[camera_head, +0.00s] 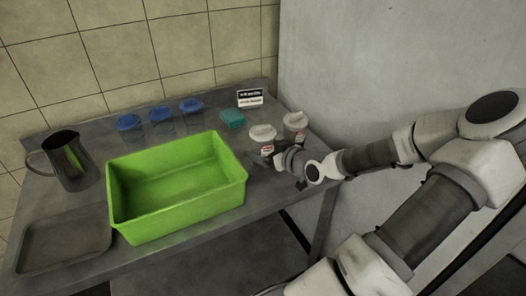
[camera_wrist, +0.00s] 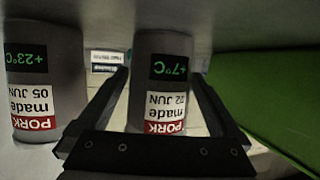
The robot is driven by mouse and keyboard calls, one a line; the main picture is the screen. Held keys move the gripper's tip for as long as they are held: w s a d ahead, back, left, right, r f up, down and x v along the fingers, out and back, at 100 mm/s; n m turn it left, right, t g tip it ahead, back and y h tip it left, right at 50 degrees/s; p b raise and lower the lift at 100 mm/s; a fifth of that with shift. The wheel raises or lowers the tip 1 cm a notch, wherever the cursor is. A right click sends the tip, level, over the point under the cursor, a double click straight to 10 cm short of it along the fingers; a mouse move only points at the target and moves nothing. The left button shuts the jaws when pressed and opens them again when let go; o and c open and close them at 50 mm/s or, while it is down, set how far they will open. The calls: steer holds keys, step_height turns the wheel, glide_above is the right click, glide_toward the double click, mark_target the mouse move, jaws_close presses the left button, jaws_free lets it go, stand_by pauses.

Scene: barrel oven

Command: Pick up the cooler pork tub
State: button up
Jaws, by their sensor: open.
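Two white-lidded pork tubs stand side by side. The wrist view is upside down. In the head view, the +7°C tub (camera_head: 262,138) appears to be the left one, nearer the green bin, and the +23°C tub (camera_head: 295,124) the right one. My gripper (camera_wrist: 161,76) is open, with a finger to each side of the +7°C tub; I cannot tell how deep the tub is between them.
A green bin (camera_head: 180,213) stands close beside the +7°C tub. Several blue-lidded containers (camera_head: 160,118), a teal block (camera_head: 232,118) and a small sign (camera_head: 250,97) are behind. A metal jug (camera_head: 72,165) and a grey tray (camera_head: 62,245) are at the left. A wall rises at the right.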

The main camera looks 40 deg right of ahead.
jaws_close()
stand_by(0.5)
steer(key=shift+r, duration=0.15)
